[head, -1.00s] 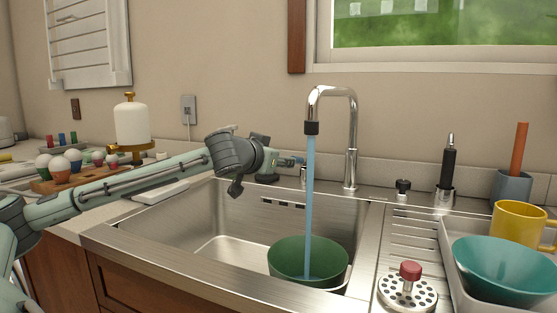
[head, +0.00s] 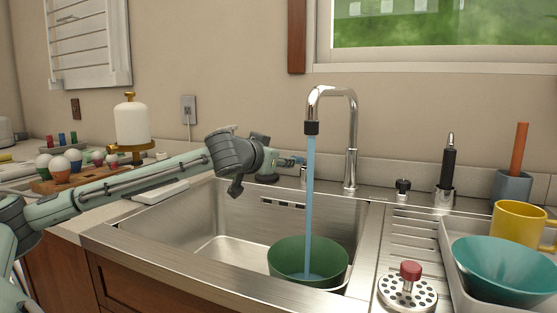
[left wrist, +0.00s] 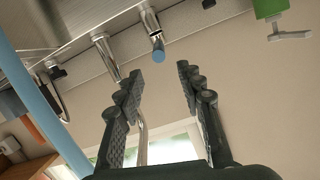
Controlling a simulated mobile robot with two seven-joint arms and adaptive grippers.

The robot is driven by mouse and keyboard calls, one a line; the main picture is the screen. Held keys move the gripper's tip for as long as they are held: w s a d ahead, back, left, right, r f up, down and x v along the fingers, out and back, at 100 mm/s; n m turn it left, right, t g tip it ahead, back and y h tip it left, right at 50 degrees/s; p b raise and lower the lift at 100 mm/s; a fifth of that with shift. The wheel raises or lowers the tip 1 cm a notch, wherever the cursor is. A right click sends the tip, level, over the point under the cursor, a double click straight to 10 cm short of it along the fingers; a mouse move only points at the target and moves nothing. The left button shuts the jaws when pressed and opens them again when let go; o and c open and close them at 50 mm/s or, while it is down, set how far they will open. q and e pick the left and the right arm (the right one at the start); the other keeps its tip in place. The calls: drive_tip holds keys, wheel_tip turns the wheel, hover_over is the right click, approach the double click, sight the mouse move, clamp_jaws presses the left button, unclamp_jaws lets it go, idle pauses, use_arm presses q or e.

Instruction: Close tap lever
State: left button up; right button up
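The chrome faucet (head: 353,140) stands behind the sink, and a blue stream of water (head: 309,200) runs from its spout into a green bowl (head: 290,262). The tap lever (left wrist: 151,30) is a short chrome post with a blue tip in the left wrist view. My left gripper (left wrist: 158,78) is open and empty, its two dark fingers pointing at the lever. The blue tip shows in the gap just beyond the fingertips, with no visible contact. In the head view the left gripper (head: 284,163) is small beside the faucet, its fingers hard to make out. My right gripper is not in view.
The steel sink (head: 200,215) lies below my left arm. A soap dispenser (head: 131,122) and an egg tray (head: 75,180) stand left. A yellow mug (head: 517,228), teal bowl (head: 505,268) and red-knobbed strainer (head: 409,285) are right. The wall is close behind the faucet.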

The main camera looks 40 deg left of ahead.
sight(300, 161)
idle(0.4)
